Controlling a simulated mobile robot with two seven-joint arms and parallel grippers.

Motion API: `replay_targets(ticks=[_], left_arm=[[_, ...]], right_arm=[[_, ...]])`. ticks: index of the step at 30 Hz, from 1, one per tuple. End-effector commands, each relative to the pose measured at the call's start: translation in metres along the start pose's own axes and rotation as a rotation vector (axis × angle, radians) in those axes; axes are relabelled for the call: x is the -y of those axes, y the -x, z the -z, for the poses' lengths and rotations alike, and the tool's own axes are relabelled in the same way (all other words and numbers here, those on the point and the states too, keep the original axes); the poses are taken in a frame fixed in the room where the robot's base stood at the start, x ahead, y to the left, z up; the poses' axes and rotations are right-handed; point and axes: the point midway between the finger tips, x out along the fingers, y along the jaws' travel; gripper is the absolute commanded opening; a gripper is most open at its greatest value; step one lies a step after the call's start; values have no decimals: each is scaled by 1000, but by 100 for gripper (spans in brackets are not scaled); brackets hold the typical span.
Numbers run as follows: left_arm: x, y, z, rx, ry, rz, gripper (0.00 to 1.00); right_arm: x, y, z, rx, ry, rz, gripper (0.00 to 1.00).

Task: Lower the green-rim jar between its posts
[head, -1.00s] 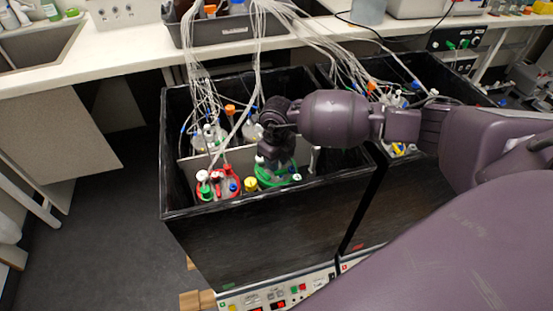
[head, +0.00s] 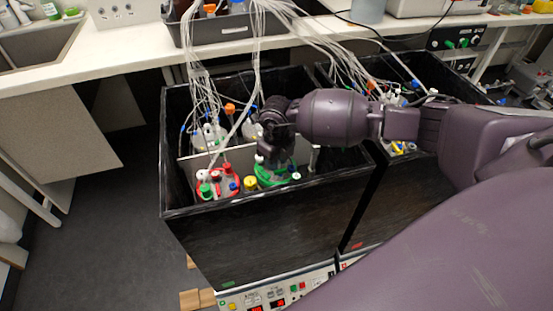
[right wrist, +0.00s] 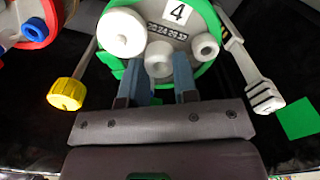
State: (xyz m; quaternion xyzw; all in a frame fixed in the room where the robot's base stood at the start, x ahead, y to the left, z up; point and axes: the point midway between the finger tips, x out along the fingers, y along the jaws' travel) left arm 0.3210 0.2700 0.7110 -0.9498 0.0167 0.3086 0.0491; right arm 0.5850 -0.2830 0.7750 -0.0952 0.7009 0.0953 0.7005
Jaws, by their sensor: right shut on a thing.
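The green-rim jar (head: 272,178) is in the front right part of the left black box. In the right wrist view the jar (right wrist: 211,60) has a grey lid, a label "4" and white ports. My right gripper (right wrist: 158,88) is shut on a port of its lid. A yellow-knobbed post (right wrist: 68,92) stands left of the jar and a pale post (right wrist: 262,95) right of it. The jar is between them in the wrist view. Its base is hidden, so I cannot tell if it touches the floor. My left gripper is out of view.
A red-rim jar (head: 230,188) with coloured caps stands close on the left. More jars (head: 208,138) with white tubes stand behind a divider. The box's front wall (head: 270,200) is near the jar. A second black box adjoins on the right.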

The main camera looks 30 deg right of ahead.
Motion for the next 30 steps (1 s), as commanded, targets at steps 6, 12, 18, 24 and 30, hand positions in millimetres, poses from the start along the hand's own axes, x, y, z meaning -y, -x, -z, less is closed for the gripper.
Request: replay_targets(ticks=[6, 12, 18, 24, 30], left_arm=[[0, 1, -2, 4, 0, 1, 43], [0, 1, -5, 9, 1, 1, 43], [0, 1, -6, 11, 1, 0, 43], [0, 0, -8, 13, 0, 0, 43], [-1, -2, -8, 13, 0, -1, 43]], right_arm=[[0, 2, -2, 5, 0, 0, 0], [0, -2, -2, 4, 0, 0, 0], [0, -5, -2, 5, 0, 0, 0], [0, -9, -2, 5, 0, 0, 0], [0, -12, -2, 5, 0, 0, 0]])
